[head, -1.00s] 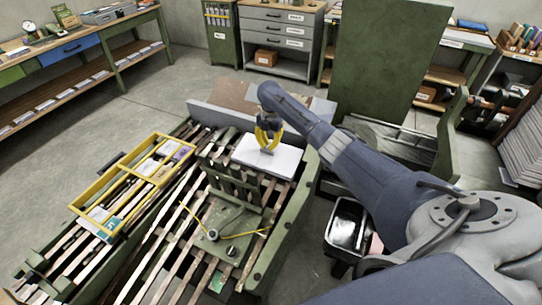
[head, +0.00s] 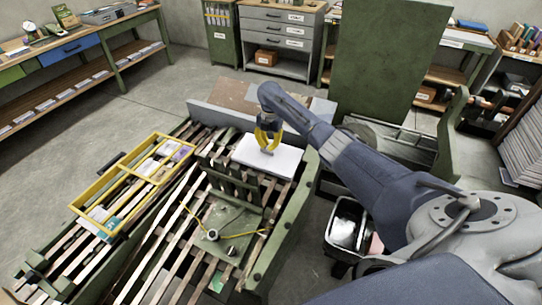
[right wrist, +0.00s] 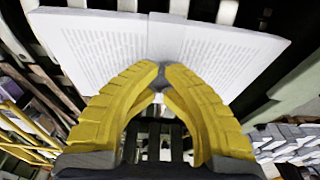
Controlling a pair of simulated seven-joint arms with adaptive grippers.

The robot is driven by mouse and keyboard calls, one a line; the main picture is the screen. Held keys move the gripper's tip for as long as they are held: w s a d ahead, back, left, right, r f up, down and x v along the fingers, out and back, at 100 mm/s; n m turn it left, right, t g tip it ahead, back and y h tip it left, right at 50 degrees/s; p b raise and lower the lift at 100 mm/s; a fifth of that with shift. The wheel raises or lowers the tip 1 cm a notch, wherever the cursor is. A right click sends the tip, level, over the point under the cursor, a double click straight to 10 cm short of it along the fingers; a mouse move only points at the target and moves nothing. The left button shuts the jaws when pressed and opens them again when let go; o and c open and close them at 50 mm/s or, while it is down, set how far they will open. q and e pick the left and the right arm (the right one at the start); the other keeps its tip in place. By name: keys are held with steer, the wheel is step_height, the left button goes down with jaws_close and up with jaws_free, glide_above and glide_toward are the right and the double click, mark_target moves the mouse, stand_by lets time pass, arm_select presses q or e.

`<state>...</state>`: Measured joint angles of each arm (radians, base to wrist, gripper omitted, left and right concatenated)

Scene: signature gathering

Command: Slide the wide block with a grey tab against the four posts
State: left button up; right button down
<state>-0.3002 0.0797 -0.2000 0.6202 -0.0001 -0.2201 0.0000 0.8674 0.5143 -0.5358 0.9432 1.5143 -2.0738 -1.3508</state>
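The wide white block (head: 285,162) lies flat on the slatted bed in the head view. My right gripper (head: 267,147), with yellow fingers, is over the block's middle. Its fingertips (right wrist: 161,68) are nearly together and appear closed on the tab. My left gripper is out of view.
A yellow divided tray (head: 118,178) with papers and tools lies on the bed's left. A green side rail (head: 290,222) bounds the bed on the right. A black bin (head: 347,228) stands right of it. Yellow rods and a knob (head: 212,234) sit nearer me.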

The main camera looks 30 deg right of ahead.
steer(key=shift+s+a+f, duration=0.2)
steer(key=shift+s+f, duration=0.1)
steer(key=shift+f, duration=0.1)
steer(key=s+a+f, duration=0.2)
steer(key=s+a, duration=0.5)
steer(key=a, duration=0.4)
steer(key=shift+s+a+f, duration=0.15)
steer(key=shift+a+f, duration=0.05)
steer(key=shift+a, duration=0.1)
stand_by(2.5)
steer(key=shift+w+d+r, duration=0.2)
steer(key=shift+w+d, duration=0.2)
steer(key=shift+d, duration=0.35)
steer(key=shift+d+r, duration=0.1)
step_height(320, 180, up, 7)
steer(key=a, duration=0.1)
steer(key=shift+s+a, duration=0.15)
steer(key=shift+a, duration=0.05)
stand_by(0.4)
